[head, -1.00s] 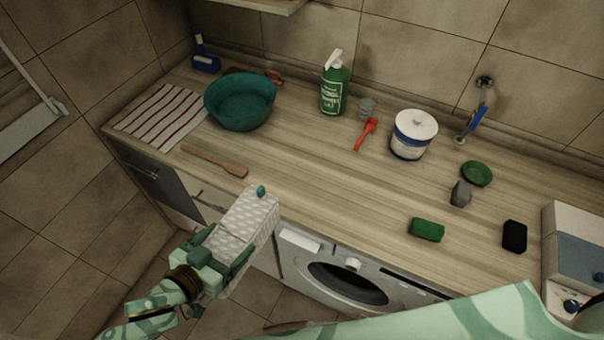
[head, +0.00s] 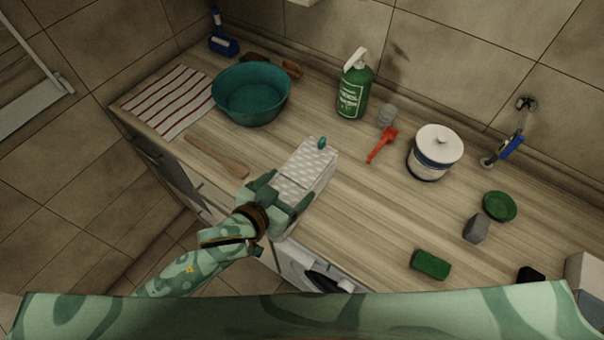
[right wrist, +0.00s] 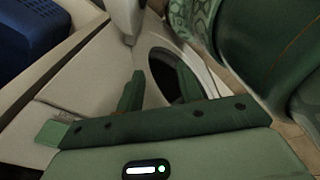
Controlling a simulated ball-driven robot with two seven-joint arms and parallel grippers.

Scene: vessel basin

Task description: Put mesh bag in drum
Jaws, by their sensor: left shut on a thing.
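The mesh bag (head: 308,166) is a pale grey, patterned, box-like bundle with a teal toggle at its far end. My left gripper (head: 283,192) is shut on its near end and holds it over the counter's front edge. The washing machine's drum opening (head: 328,284) is a dark patch below the counter, mostly hidden by my own body. In the right wrist view a dark round opening in a white ring (right wrist: 162,76) shows beyond my right gripper (right wrist: 160,78), whose two fingers stand apart with nothing between them.
A blue object (right wrist: 35,35) shows at upper left in the right wrist view.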

